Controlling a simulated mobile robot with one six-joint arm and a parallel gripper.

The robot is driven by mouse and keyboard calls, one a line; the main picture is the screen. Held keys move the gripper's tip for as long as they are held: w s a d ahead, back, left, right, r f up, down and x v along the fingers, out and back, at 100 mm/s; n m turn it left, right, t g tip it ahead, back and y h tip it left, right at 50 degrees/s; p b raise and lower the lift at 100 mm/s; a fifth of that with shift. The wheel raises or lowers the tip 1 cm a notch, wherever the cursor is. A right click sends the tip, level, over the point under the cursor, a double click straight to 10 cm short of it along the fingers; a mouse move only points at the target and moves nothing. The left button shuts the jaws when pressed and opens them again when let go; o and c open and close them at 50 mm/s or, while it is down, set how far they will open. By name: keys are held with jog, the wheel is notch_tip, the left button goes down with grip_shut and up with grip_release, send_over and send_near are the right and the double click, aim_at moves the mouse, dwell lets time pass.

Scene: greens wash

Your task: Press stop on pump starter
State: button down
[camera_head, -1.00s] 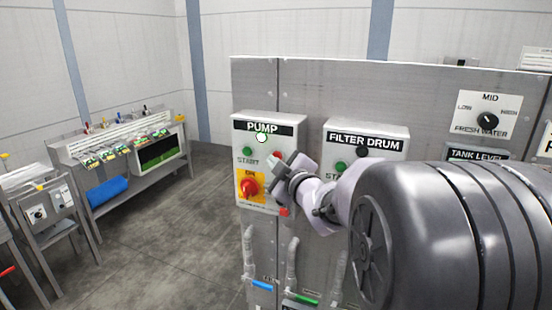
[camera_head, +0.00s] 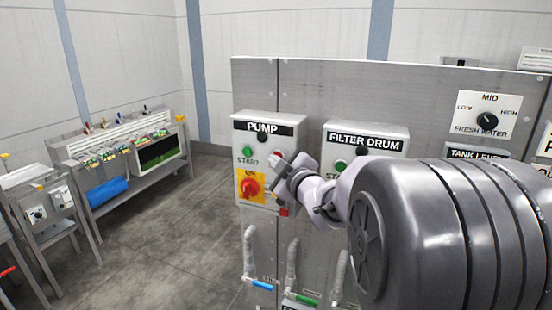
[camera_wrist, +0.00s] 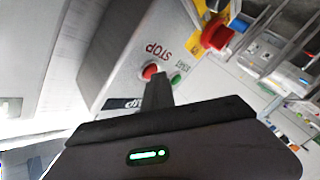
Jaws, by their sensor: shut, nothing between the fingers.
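The pump starter (camera_head: 265,118) is a pale box labelled PUMP on the steel panel. It has a green start button (camera_head: 248,149), a dark lamp (camera_head: 261,138) and a red rotary switch (camera_head: 250,187) on a yellow plate. In the wrist view, the red stop button (camera_wrist: 149,71) shows under the upside-down word STOP, beside the green start button (camera_wrist: 176,79). My gripper (camera_wrist: 158,76) is shut and empty, with its tip right at the stop button's lower edge. Contact is not clear. In the head view, my gripper (camera_head: 280,163) covers the stop button.
The filter drum box (camera_head: 366,130) is just right, close to my arm. Pipes with blue (camera_head: 262,285) and green (camera_head: 305,299) handles are below. A bench (camera_head: 130,160) stands at the left, with open floor between.

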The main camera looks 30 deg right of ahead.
jog(key=shift+s+a+b, duration=0.5)
jog(key=shift+a+b, duration=0.1)
jog(key=shift+a, duration=0.05)
jog(key=s+a+b, duration=0.1)
jog(key=a, duration=0.1)
jog(key=s+a+b, duration=0.1)
jog(key=s+a, duration=0.1)
dwell(0.4)
